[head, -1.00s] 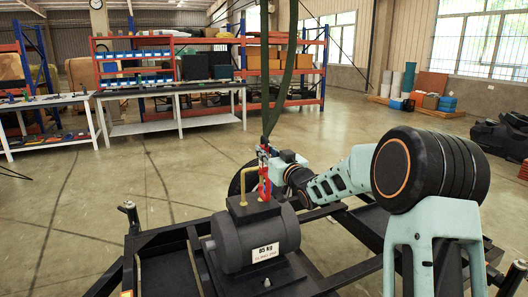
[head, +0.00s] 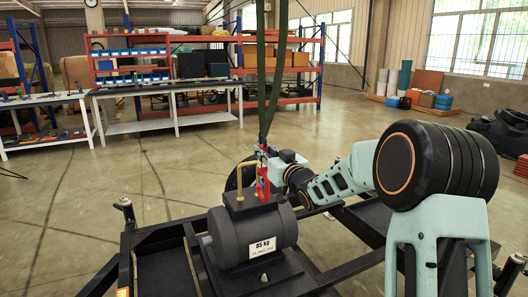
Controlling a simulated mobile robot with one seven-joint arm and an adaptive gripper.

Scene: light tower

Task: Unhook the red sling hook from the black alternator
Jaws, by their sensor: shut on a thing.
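The black alternator (head: 250,238) with an "85 KG" label sits on a dark metal frame. The dark green sling (head: 266,100) rises from the hook out of the picture. My gripper (head: 266,156) reaches in from the right and is shut on the red hook near its upper end. Its fingers are small and partly hidden.
The dark frame (head: 155,240) spreads around the alternator, with upright posts at its corners. Workbenches (head: 165,92) and shelves stand at the back. The floor between is open.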

